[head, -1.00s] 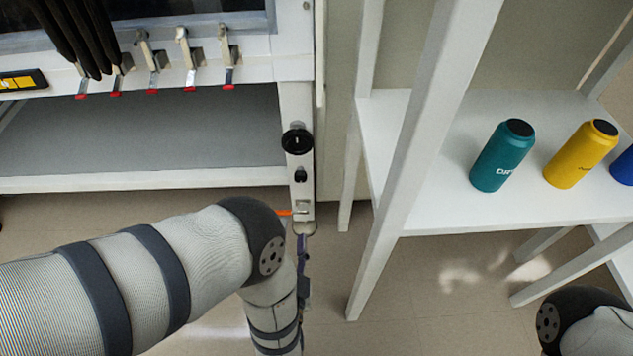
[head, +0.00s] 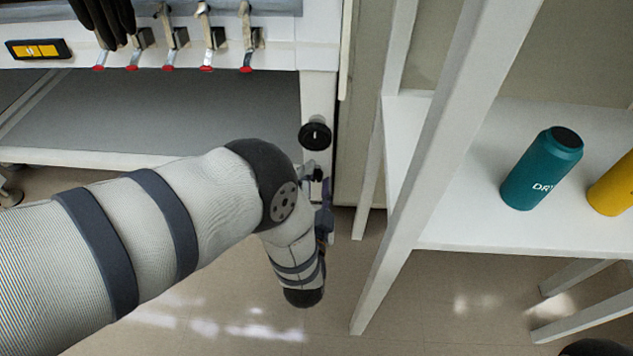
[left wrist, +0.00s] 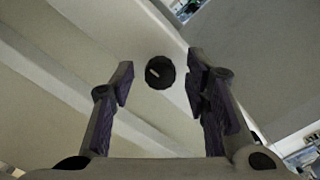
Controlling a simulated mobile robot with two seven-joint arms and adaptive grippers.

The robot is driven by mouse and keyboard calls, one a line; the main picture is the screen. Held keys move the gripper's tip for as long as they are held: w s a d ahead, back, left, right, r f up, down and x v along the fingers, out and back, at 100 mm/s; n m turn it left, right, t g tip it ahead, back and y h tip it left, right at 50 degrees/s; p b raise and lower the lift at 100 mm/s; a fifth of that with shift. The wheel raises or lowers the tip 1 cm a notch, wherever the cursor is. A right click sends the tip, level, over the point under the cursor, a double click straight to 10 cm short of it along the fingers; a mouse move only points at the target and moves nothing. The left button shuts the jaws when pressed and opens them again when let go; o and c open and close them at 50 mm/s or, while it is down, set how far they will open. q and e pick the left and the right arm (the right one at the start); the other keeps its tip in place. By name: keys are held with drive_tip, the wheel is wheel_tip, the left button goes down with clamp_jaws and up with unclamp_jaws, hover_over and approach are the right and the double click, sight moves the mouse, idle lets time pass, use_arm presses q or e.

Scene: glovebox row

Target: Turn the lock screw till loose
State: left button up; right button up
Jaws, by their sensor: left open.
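A round black knob (head: 315,134) is on the white right post of the glovebox stand in the head view. The post's lower part, where a smaller black knob showed earlier, is now mostly hidden by my left arm and gripper. My left gripper (head: 319,178) is just below the large knob, largely hidden by my own wrist. In the left wrist view, a ridged black knob (left wrist: 160,73) with a pale bar lies between the open fingers, beyond their tips and apart from them. I cannot tell which knob is the lock screw.
A white shelf (head: 465,232) to the right holds a teal bottle (head: 541,170) and a yellow bottle (head: 613,187). Its slanting leg stands close to the right of my left gripper. Red-tipped latches (head: 210,45) and black gloves (head: 103,18) are at upper left.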

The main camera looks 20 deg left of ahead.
use_arm(q)
drive_tip(key=shift+c, duration=0.4)
clamp_jaws()
